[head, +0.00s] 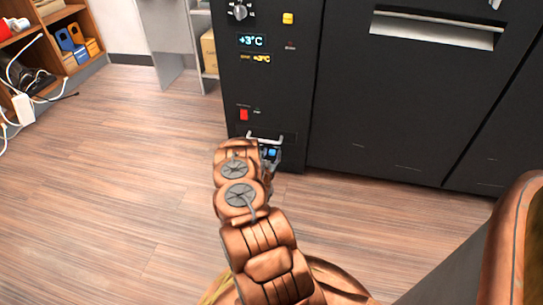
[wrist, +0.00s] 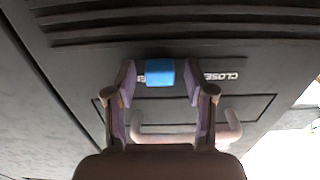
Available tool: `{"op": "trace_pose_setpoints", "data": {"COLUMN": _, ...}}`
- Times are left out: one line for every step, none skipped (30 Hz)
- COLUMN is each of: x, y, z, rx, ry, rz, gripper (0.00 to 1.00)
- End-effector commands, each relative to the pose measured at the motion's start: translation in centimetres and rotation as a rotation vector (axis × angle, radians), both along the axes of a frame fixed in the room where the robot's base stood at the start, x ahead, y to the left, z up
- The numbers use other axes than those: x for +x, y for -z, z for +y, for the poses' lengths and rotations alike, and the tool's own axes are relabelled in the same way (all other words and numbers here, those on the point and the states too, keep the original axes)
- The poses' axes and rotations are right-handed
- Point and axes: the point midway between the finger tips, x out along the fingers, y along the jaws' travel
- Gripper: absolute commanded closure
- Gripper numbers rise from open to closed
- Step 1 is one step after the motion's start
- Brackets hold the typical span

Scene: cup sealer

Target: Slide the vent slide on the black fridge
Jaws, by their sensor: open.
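The black fridge (head: 345,100) stands ahead, and its low front corner is where my arm reaches. The vent slide's blue tab (wrist: 160,72) shows in the wrist view between the two fingertips of my gripper (wrist: 159,84). The fingers are open, one on each side of the tab; I cannot tell whether either touches it. White lettering "CLOSE" shows right of the tab, and lettering on its left is mostly covered by a finger. In the head view, my gripper (head: 270,154) is low at the fridge panel, partly hidden by my wrist.
A pale U-shaped handle (wrist: 150,128) sits close to the fingers, partly behind them. Dark louvre slots (wrist: 180,30) run beyond the tab. A red switch (head: 243,114) and a display (head: 252,41) are higher on the panel. Wooden floor (head: 120,150) is clear at left.

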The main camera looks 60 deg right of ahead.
Motion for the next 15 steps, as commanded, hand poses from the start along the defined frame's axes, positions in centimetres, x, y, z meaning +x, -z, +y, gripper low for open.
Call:
{"op": "trace_pose_setpoints", "data": {"x": 0.00, "y": 0.00, "z": 0.01, "rx": 0.000, "ry": 0.000, "rz": 0.000, "gripper": 0.46}}
{"op": "trace_pose_setpoints", "data": {"x": -0.01, "y": 0.00, "z": 0.02, "rx": 0.000, "ry": 0.000, "rz": 0.000, "gripper": 0.46}}
{"op": "trace_pose_setpoints", "data": {"x": -0.01, "y": 0.00, "z": 0.02, "rx": 0.000, "ry": 0.000, "rz": 0.000, "gripper": 0.49}}
{"op": "trace_pose_setpoints", "data": {"x": -0.01, "y": 0.01, "z": 0.02, "rx": 0.000, "ry": 0.000, "rz": 0.000, "gripper": 0.52}}
{"op": "trace_pose_setpoints", "data": {"x": -0.01, "y": 0.01, "z": 0.02, "rx": 0.000, "ry": 0.000, "rz": 0.000, "gripper": 0.55}}
{"op": "trace_pose_setpoints", "data": {"x": -0.01, "y": 0.01, "z": 0.02, "rx": 0.000, "ry": 0.000, "rz": 0.000, "gripper": 0.59}}
{"op": "trace_pose_setpoints", "data": {"x": -0.01, "y": 0.01, "z": 0.02, "rx": 0.000, "ry": 0.000, "rz": 0.000, "gripper": 0.62}}
{"op": "trace_pose_setpoints", "data": {"x": -0.01, "y": 0.01, "z": 0.02, "rx": 0.000, "ry": 0.000, "rz": 0.000, "gripper": 0.66}}
{"op": "trace_pose_setpoints", "data": {"x": -0.01, "y": 0.02, "z": 0.03, "rx": 0.001, "ry": 0.000, "rz": 0.000, "gripper": 0.70}}
{"op": "trace_pose_setpoints", "data": {"x": -0.02, "y": 0.02, "z": 0.02, "rx": 0.001, "ry": 0.000, "rz": 0.000, "gripper": 0.73}}
{"op": "trace_pose_setpoints", "data": {"x": -0.01, "y": 0.02, "z": 0.04, "rx": 0.001, "ry": 0.000, "rz": 0.000, "gripper": 0.76}}
{"op": "trace_pose_setpoints", "data": {"x": -0.01, "y": 0.02, "z": 0.04, "rx": 0.001, "ry": 0.000, "rz": 0.000, "gripper": 0.80}}
{"op": "trace_pose_setpoints", "data": {"x": -0.01, "y": 0.02, "z": 0.04, "rx": 0.001, "ry": 0.000, "rz": 0.000, "gripper": 0.83}}
{"op": "trace_pose_setpoints", "data": {"x": -0.01, "y": 0.02, "z": 0.04, "rx": 0.001, "ry": 0.000, "rz": 0.000, "gripper": 0.86}}
{"op": "trace_pose_setpoints", "data": {"x": -0.01, "y": 0.02, "z": 0.04, "rx": 0.001, "ry": 0.000, "rz": 0.000, "gripper": 0.91}}
